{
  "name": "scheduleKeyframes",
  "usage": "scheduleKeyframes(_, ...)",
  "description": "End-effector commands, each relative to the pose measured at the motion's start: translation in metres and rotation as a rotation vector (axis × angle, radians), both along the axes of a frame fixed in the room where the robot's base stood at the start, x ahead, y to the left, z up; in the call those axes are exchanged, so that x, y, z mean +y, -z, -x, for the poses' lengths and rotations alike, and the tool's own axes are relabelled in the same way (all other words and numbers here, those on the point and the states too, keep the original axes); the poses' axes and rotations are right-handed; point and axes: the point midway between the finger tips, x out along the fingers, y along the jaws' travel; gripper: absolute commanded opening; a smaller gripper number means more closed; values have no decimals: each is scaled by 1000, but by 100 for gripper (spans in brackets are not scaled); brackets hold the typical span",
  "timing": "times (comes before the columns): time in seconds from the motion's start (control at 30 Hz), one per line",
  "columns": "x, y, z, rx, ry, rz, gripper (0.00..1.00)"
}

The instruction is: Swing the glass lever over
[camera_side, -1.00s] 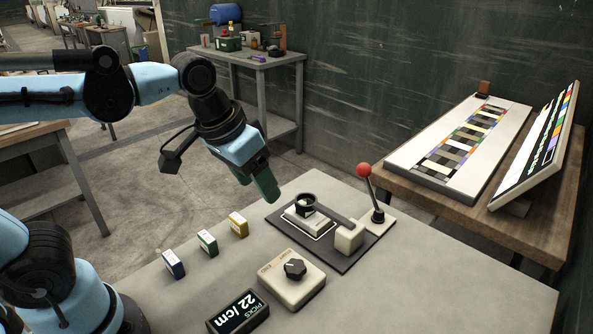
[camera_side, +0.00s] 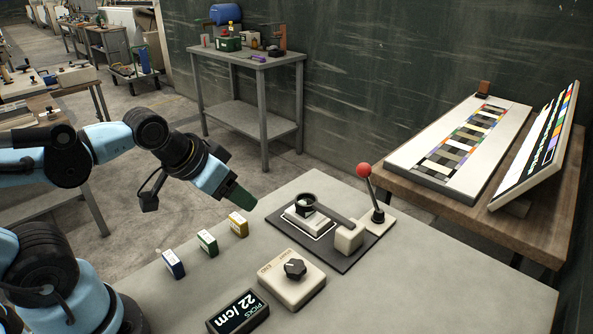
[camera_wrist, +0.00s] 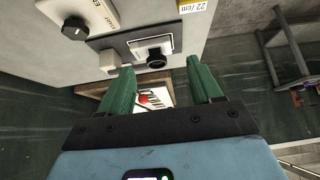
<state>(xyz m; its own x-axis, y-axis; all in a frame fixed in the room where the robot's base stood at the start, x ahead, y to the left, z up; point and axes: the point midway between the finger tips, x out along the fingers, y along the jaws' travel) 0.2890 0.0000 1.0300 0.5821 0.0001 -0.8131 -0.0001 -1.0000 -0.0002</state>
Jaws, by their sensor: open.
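The glass lever is a dark arm with a black ring-shaped glass (camera_side: 306,201) at one end and a cream hinge block (camera_side: 348,236) at the other. The ring stands over a small white pad on a dark base plate. In the wrist view the ring (camera_wrist: 156,58) shows just beyond and between my fingertips. A separate upright lever with a red ball (camera_side: 363,170) stands behind the hinge block; the ball (camera_wrist: 145,99) also shows between my fingers. My gripper (camera_side: 242,203) has green fingers, open and empty, left of the glass and apart from it.
Blue, green (camera_side: 207,242) and yellow (camera_side: 238,224) small boxes stand near the table edge below my gripper. A cream knob box (camera_side: 292,279) and a "22/cm" display (camera_side: 237,312) are in front. The table's right side is clear.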

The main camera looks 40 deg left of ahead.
Motion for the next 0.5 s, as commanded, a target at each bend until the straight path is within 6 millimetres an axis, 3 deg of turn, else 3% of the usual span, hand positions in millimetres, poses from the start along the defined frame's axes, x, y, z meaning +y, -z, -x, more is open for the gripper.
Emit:
scheduleKeyframes(0.13,0,0,0,0,0,0,64)
scheduleKeyframes(0.33,0,-4,-4,14,-27,31,34)
scheduleKeyframes(0.5,-2,-17,-20,71,-131,148,7)
